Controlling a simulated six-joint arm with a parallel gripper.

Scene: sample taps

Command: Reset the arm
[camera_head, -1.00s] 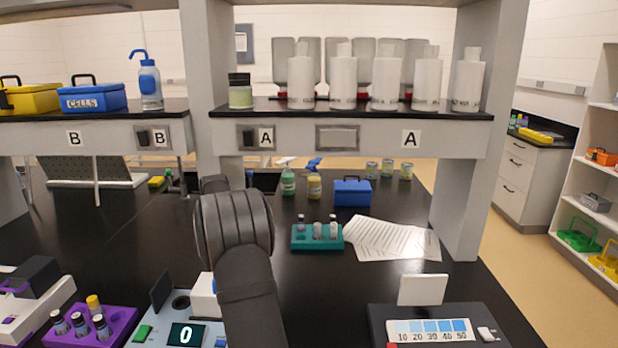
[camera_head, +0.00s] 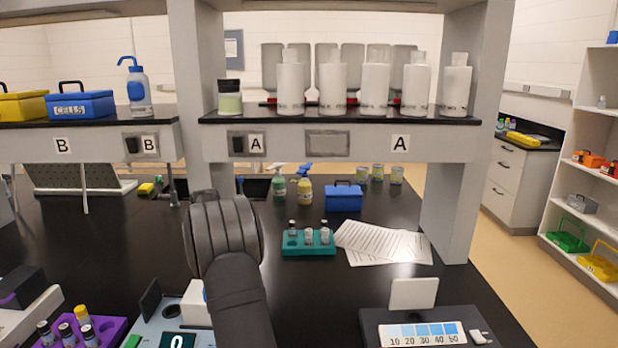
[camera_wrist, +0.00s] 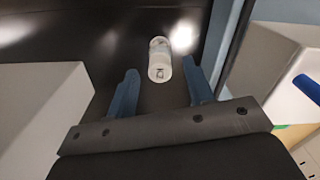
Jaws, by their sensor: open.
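My gripper (camera_wrist: 160,92) shows in the wrist view with its two blue fingers spread apart, open. A white cylindrical bottle or vial (camera_wrist: 160,60) with a small dark label mark is seen between and just beyond the fingertips, over a dark surface. I cannot tell whether the fingers touch it; a gap shows on both sides. In the head view my dark arm rises from the bottom centre, and its gripper end is hidden behind the arm.
A teal rack (camera_head: 308,243) with several vials stands on the black bench, beside papers (camera_head: 385,243) and a blue box (camera_head: 344,198). A purple rack (camera_head: 108,330) is at lower left. A device with a colour scale (camera_head: 422,334) is at lower right. A shelf (camera_head: 330,146) spans above.

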